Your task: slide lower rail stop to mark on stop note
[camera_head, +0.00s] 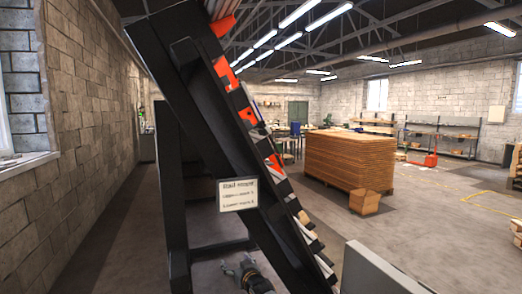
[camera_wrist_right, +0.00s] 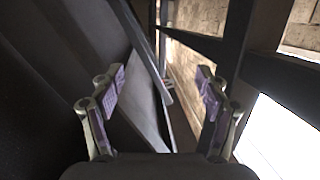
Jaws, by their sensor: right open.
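The stop note (camera_head: 237,195) is a pale sign headed "Rail stops" on the dark gantry frame in the head view; its smaller lines are too blurred to read. My right gripper (camera_head: 238,266) is low in the head view, below the note, apart from it. In the right wrist view its two purple-padded fingers (camera_wrist_right: 160,88) are spread wide with nothing held. A thin grey rail (camera_wrist_right: 145,50) runs down between and beyond them, with a small light piece (camera_wrist_right: 168,93) near its lower end. I cannot tell whether this piece is the lower rail stop. My left gripper is out of view.
The dark, slanted gantry beam (camera_head: 215,120) crosses the head view, with orange and pale pieces along its right edge. A grey panel (camera_head: 378,268) stands at lower right. Behind are a stack of brown boards (camera_head: 348,160) and open floor. A block wall (camera_head: 95,130) is left.

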